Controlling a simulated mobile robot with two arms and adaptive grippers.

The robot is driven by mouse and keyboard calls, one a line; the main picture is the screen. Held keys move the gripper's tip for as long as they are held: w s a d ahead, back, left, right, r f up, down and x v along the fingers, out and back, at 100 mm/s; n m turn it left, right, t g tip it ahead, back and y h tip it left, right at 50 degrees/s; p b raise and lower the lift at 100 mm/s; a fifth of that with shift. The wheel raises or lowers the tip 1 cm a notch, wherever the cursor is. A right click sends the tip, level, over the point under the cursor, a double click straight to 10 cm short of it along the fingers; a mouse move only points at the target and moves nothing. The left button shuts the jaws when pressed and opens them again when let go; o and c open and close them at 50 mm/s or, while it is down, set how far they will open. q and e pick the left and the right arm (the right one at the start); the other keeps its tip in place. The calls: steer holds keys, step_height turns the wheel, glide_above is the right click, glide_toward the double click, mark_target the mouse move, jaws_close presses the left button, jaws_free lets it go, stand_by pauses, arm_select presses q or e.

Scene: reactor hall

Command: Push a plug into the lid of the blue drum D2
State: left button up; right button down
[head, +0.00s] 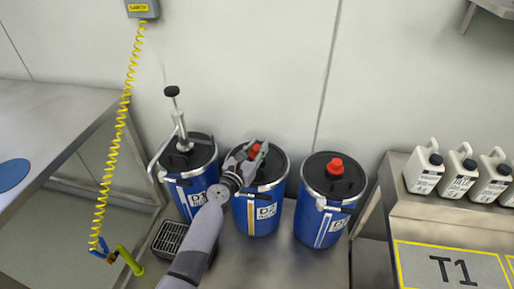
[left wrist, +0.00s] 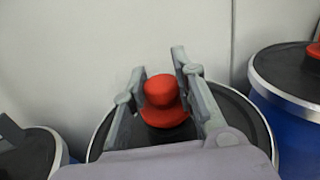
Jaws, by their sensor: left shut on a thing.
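The blue drum D2 (head: 258,214) stands upright in the middle of three drums, with a black lid and a pale rim. A red plug (head: 254,151) is at the lid, partly hidden by my left gripper (head: 257,155). In the left wrist view the red plug (left wrist: 162,104) is upright between the two grey fingers of my left gripper (left wrist: 160,80), over the black lid (left wrist: 235,120). The gripper is shut on the plug. I cannot tell how deep the plug sits in the lid. My right gripper is not in view.
Drum D1 (head: 196,195) with a hand pump (head: 179,125) stands left of D2. Another blue drum (head: 320,218) with a red plug (head: 336,166) stands at right. A yellow coiled cord (head: 119,125) hangs at left. Several white jugs (head: 458,172) stand on the right bench.

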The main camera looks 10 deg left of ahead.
arm_select(q)
steer(key=shift+s+f+b, duration=0.1)
steer(key=shift+f+b, duration=0.3)
steer(key=shift+f, duration=0.15)
stand_by(0.7)
steer(key=o, duration=1.1)
steer(key=shift+s+f, duration=0.1)
steer(key=shift+f, duration=0.05)
steer(key=shift+o, duration=0.2)
steer(key=shift+s, duration=0.1)
steer(key=v, duration=1.1)
steer(key=shift+s+a+r, duration=0.25)
steer(key=shift+s+r, duration=0.05)
steer(key=shift+r, duration=0.1)
